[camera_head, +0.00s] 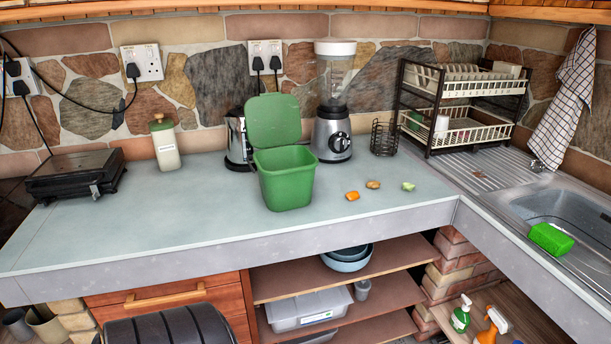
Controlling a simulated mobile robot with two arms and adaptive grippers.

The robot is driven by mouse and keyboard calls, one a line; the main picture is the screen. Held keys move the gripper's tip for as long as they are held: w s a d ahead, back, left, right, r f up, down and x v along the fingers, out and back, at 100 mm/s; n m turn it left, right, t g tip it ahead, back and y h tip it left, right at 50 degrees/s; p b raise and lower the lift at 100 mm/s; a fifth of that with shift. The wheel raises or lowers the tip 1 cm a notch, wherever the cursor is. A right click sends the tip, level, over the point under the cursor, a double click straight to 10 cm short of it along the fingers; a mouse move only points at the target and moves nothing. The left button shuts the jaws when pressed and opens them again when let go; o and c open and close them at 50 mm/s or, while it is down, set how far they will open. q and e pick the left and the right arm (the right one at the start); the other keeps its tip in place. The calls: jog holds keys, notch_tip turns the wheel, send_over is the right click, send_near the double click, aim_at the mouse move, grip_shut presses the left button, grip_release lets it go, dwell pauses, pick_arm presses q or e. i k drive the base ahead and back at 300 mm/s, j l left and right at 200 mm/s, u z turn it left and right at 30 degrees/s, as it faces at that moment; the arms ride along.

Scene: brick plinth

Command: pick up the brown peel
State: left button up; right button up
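The brown peel (373,184) is a small brownish-orange scrap lying on the grey counter, right of the green bin. An orange peel (352,196) lies just to its left and nearer the front edge. A pale green peel (408,186) lies to its right. The three pieces are apart from one another. Neither of my grippers shows in the head view.
A green bin (286,182) with its lid (273,120) raised stands left of the peels. A blender (333,130), a wire holder (384,138) and a dish rack (445,125) stand behind them. The counter (190,205) is clear at the front. A sink (565,205) is at right.

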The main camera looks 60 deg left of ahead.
aim_at(370, 185)
jog(key=u, duration=1.45)
jog(key=k+j, duration=0.05)
